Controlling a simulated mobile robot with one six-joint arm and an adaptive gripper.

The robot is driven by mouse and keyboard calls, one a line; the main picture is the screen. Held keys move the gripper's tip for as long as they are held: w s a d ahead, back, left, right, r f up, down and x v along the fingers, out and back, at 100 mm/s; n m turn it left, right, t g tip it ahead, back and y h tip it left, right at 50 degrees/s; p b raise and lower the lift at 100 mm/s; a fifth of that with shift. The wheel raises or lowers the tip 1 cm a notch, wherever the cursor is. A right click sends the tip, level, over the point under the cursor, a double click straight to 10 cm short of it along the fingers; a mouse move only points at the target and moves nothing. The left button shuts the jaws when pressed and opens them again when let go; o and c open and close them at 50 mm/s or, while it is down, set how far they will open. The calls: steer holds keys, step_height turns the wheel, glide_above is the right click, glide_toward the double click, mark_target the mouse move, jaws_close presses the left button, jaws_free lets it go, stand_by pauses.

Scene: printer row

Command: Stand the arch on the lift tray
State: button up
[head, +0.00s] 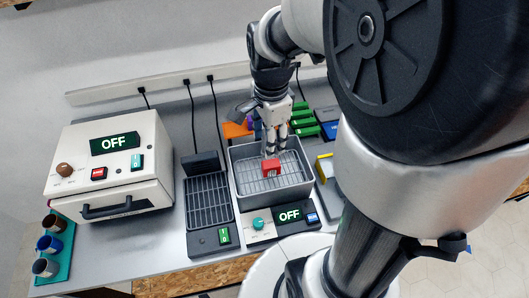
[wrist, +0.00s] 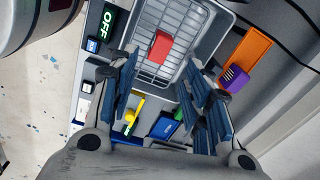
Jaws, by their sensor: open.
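A small red piece (head: 271,167), which looks like the arch, rests on the wire lift tray (head: 290,170) inside a grey tank. The head view hints at a notch in its front face, and it looks upright, though it is small. In the wrist view the red piece (wrist: 159,46) sits on the wire rack (wrist: 180,18), beyond my fingertips. My gripper (head: 271,150) is just above the piece in the head view. In the wrist view my gripper (wrist: 165,85) has its fingers wide apart with nothing between them.
The tank's rim (head: 235,165) surrounds the tray. An OFF control panel (head: 288,215) is in front. A black grate (head: 208,200) and a white oven (head: 108,165) stand left. Orange (wrist: 248,55) and purple (wrist: 235,77) pieces lie beside the tank; green blocks (head: 303,122) stand behind.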

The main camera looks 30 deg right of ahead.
steer(key=s+a+r+n+t, duration=0.2)
steer(key=s+a+r+n, duration=0.2)
steer(key=n, duration=0.5)
steer(key=s+a+r+n+t, duration=0.2)
steer(key=s+a+r+n, duration=0.2)
steer(key=s+n, duration=0.4)
steer(key=shift+s+a+r+n, duration=0.4)
steer(key=shift+a+n, duration=0.25)
steer(key=shift+n, duration=0.25)
